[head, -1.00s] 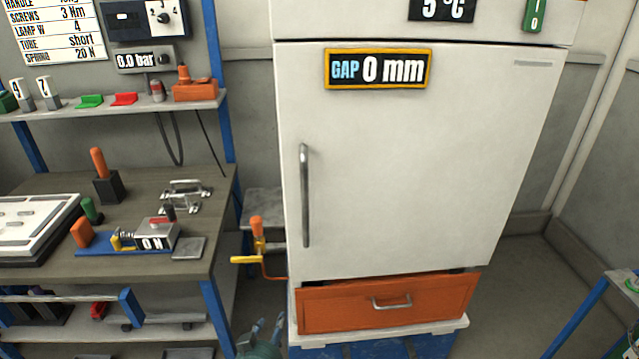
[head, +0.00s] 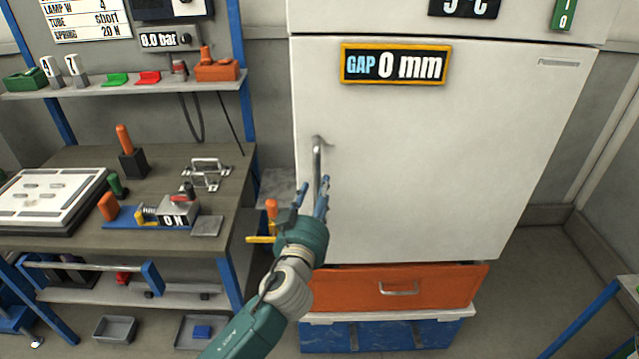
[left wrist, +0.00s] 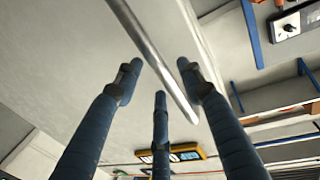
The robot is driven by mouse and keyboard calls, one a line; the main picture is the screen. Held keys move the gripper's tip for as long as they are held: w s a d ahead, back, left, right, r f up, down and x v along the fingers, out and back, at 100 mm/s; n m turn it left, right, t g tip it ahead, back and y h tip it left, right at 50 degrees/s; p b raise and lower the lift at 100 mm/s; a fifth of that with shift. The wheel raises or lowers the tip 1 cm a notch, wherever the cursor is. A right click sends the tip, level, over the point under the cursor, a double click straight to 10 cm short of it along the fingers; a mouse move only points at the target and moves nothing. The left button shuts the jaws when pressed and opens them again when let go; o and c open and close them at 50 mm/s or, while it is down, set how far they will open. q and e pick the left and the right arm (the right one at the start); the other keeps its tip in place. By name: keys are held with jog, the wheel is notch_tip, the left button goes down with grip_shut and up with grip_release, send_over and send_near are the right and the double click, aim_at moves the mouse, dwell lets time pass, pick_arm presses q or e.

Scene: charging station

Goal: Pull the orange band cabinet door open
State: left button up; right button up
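The white cabinet door (head: 430,170) fills the middle of the head view, with an orange-framed sign (head: 393,65) reading "GAP 0 mm". The door looks shut. Its grey vertical bar handle (head: 317,158) is near the door's left edge; its lower part is hidden behind my fingers. My left gripper (head: 314,193) is at the lower part of the handle with its fingers open and pointing up. In the left wrist view the handle (left wrist: 152,52) runs between the spread blue fingertips, and I see no finger closed on it. My right gripper is not in view.
An orange drawer (head: 345,290) sits below the door, slightly out. A workbench (head: 65,158) with fixtures stands to the left. A yellow-and-orange lever (head: 262,239) is just left of my gripper. Open floor lies right of the cabinet.

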pick_arm(q)
jog(key=shift+w+d, duration=0.2)
jog(key=shift+w, duration=1)
